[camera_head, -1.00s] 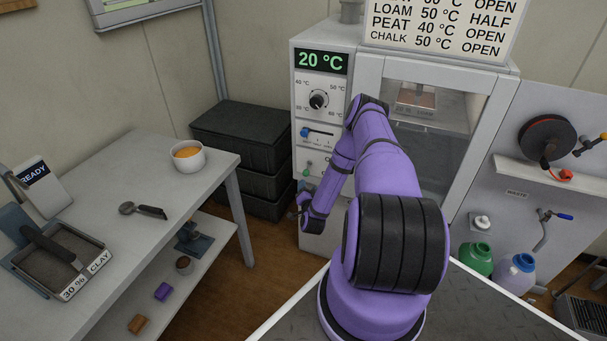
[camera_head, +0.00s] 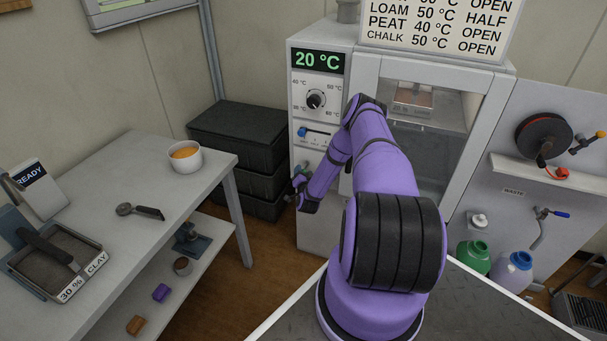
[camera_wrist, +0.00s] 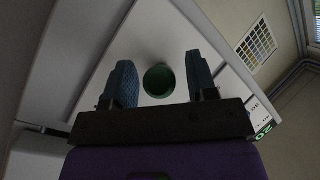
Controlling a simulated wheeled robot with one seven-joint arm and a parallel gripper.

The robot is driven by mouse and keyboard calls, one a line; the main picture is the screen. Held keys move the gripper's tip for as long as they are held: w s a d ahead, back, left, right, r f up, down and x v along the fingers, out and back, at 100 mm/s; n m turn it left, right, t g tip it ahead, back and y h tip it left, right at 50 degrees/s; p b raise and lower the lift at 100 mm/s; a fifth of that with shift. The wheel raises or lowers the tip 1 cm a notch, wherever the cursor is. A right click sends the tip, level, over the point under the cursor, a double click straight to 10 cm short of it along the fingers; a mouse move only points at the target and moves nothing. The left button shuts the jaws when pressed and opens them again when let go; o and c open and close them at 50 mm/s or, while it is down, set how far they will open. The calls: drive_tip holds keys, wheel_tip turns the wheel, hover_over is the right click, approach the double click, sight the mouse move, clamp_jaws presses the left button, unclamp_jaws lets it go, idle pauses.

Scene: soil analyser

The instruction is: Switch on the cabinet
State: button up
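The cabinet (camera_head: 322,202) is light grey with a glass-fronted chamber. Its left panel carries a lit green 20 °C display (camera_head: 319,62), a black dial (camera_head: 316,100) and a blue-knobbed slider (camera_head: 303,132). My gripper (camera_head: 298,180) is at the lower part of this panel, below the slider, and covers part of it. In the wrist view my gripper (camera_wrist: 159,64) is open, with one finger on each side of a dark green round knob (camera_wrist: 158,81) on the pale panel. The fingers show gaps to the knob on both sides. Whether anything touches the panel is unclear.
A table (camera_head: 108,226) on the left holds a white bowl (camera_head: 186,157), a scoop (camera_head: 139,211) and a clay tray (camera_head: 56,262). Dark stacked crates (camera_head: 240,135) stand between table and cabinet. Bottles (camera_head: 515,268) and a hose reel (camera_head: 544,137) are at right.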

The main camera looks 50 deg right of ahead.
sight(304, 170)
drive_tip(key=c, duration=0.8)
drive_tip(key=shift+r, duration=0.1)
drive_tip(key=g+y, duration=0.1)
drive_tip(key=r+m+g+y, duration=0.2)
drive_tip(key=shift+s+a+y, duration=0.1)
drive_tip(key=shift+a+y, duration=0.15)
drive_tip(key=shift+y, duration=0.05)
drive_tip(key=r+m+g+y, duration=0.1)
drive_tip(key=y, duration=0.1)
drive_tip(key=shift+r+g+y, duration=0.15)
drive_tip(key=shift+g+y, duration=0.15)
drive_tip(key=shift+g, duration=0.1)
drive_tip(key=shift+d+r+m+g+y, duration=0.1)
drive_tip(key=shift+r+m+g+y, duration=0.2)
drive_tip(key=shift+y, duration=0.3)
drive_tip(key=shift+d+r+m+g+y, duration=0.1)
drive_tip(key=shift+r+g+y, duration=0.1)
drive_tip(key=shift+g+y, duration=0.3)
